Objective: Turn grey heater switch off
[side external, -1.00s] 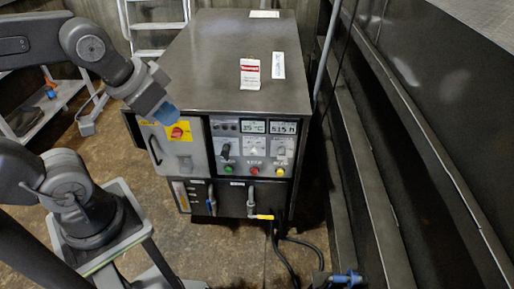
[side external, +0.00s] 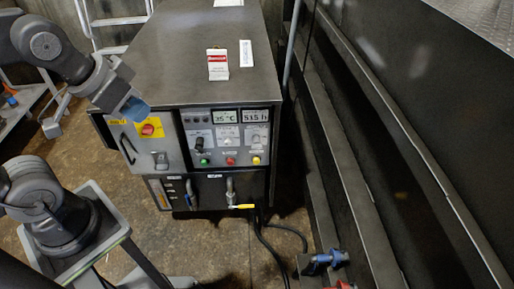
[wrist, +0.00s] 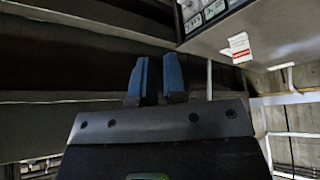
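The grey cabinet's control panel (side external: 226,134) faces the camera in the side external view. It carries a dark switch (side external: 199,143) on the left and two pale dials (side external: 228,138) to its right. The labels are too small to read, so I cannot tell which is the heater switch. My gripper (side external: 135,109) has blue fingers and hangs in front of the cabinet's upper left corner, left of the panel, apparently touching nothing. In the wrist view its two fingers (wrist: 156,82) are a narrow gap apart with nothing between them. The panel is only partly visible there (wrist: 205,12).
A red knob on a yellow plate (side external: 148,130) sits just below my gripper. Green, red and yellow buttons (side external: 230,161) line the panel's bottom. Below are a yellow-handled valve (side external: 241,206) and cables. Dark metal rails (side external: 345,150) run along the right.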

